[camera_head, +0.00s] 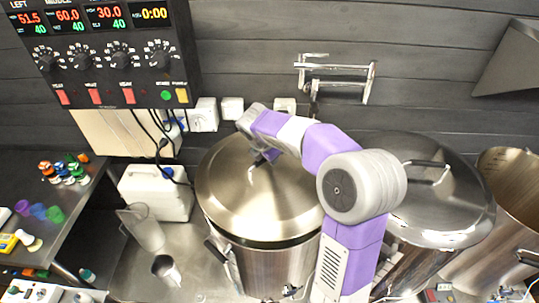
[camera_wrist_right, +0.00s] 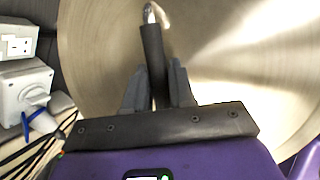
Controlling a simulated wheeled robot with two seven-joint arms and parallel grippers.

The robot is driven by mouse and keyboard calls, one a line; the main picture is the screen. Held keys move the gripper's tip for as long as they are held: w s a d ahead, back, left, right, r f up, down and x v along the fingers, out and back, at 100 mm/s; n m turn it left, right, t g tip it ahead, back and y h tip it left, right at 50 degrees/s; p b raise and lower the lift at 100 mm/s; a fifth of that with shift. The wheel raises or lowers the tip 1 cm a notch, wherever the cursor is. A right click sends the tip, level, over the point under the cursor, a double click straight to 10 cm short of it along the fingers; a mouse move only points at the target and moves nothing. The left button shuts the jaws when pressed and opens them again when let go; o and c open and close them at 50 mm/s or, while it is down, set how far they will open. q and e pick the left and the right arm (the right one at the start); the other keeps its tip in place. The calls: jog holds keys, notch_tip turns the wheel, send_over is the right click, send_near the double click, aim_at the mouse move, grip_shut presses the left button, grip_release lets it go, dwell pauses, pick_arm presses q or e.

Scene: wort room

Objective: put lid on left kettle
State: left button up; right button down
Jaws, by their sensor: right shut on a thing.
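A round steel lid (camera_head: 230,185) covers the top of the left kettle (camera_head: 285,268) in the head view. A thin dark band shows between the lid's front edge and the kettle; I cannot tell whether the lid rests fully on the rim. My right gripper (camera_head: 263,158) is at the lid's handle, partly hidden by my arm. In the right wrist view, the two fingers of my right gripper (camera_wrist_right: 157,88) are shut on the black lid handle (camera_wrist_right: 152,50), with the lid's brushed surface (camera_wrist_right: 225,50) behind. My left gripper is not in view.
A lidded middle kettle (camera_head: 440,215) stands to the right, with an open kettle (camera_head: 510,185) beyond it. A control panel (camera_head: 100,50) hangs upper left. A white canister (camera_head: 155,195), a clear jug (camera_head: 145,230) and a metal cup (camera_head: 165,270) stand left of the left kettle.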

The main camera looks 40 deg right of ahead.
aim_at(269, 166)
notch_tip(269, 166, down, 4)
jog(key=b, duration=0.3)
jog(key=shift+w, duration=0.1)
jog(key=shift+f+b, duration=0.9)
jog(key=shift+f, duration=0.3)
jog(key=c, duration=1)
grip_release()
jog(key=shift+o, duration=0.7)
jog(key=p+v, duration=0.1)
jog(key=v, duration=0.6)
jog(key=shift+a+r, duration=0.15)
jog(key=shift+r, duration=0.15)
